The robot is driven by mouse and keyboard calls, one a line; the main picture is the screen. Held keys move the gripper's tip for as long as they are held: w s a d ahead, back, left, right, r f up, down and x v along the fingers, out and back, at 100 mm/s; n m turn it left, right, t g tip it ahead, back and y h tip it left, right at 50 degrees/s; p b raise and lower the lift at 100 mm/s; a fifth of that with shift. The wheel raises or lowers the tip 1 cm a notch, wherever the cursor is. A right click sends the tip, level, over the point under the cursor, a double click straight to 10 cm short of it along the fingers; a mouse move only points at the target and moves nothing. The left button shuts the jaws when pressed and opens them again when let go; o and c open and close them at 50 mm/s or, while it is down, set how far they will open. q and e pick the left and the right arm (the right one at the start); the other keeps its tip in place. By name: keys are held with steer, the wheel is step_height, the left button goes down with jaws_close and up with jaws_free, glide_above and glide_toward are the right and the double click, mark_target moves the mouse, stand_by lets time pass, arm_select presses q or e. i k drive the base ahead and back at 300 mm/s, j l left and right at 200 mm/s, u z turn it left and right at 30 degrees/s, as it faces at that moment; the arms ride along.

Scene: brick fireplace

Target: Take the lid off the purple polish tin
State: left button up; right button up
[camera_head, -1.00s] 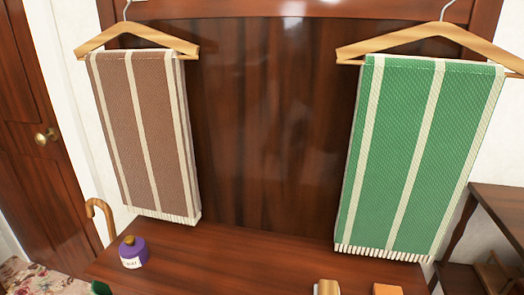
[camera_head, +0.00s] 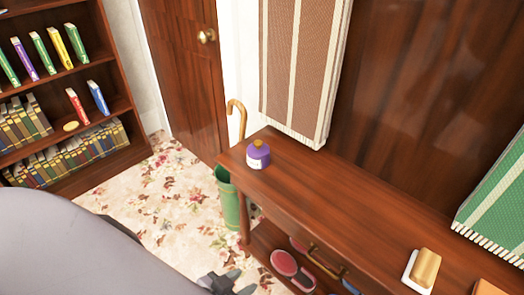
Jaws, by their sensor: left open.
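The purple polish tin (camera_head: 259,158) stands upright near the left end of the wooden bench top. It has a white label on its front and a small gold-brown lid or knob (camera_head: 258,144) on top. My left gripper (camera_head: 228,283) shows only partly at the bottom edge, below and in front of the bench, well apart from the tin. It is open, and I see nothing in it. My right gripper is not in view.
The bench (camera_head: 330,205) has clear top around the tin. A brush with a wooden back (camera_head: 425,267) lies at its right. A green umbrella stand (camera_head: 229,200) with a cane stands at its left end. A bookcase (camera_head: 105,85) is at left.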

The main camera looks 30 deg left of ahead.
mark_target(258, 149)
steer(key=j+z, duration=0.15)
steer(key=z, duration=0.5)
steer(key=k+j+z, duration=0.1)
steer(key=j+z, duration=0.2)
steer(key=k+j+z, duration=0.1)
steer(key=j+z, duration=0.15)
steer(key=j, duration=0.15)
steer(key=k+j+z, duration=0.15)
steer(key=j, duration=0.25)
steer(key=k+j+z, duration=0.1)
steer(key=j, duration=0.25)
steer(key=k, duration=0.1)
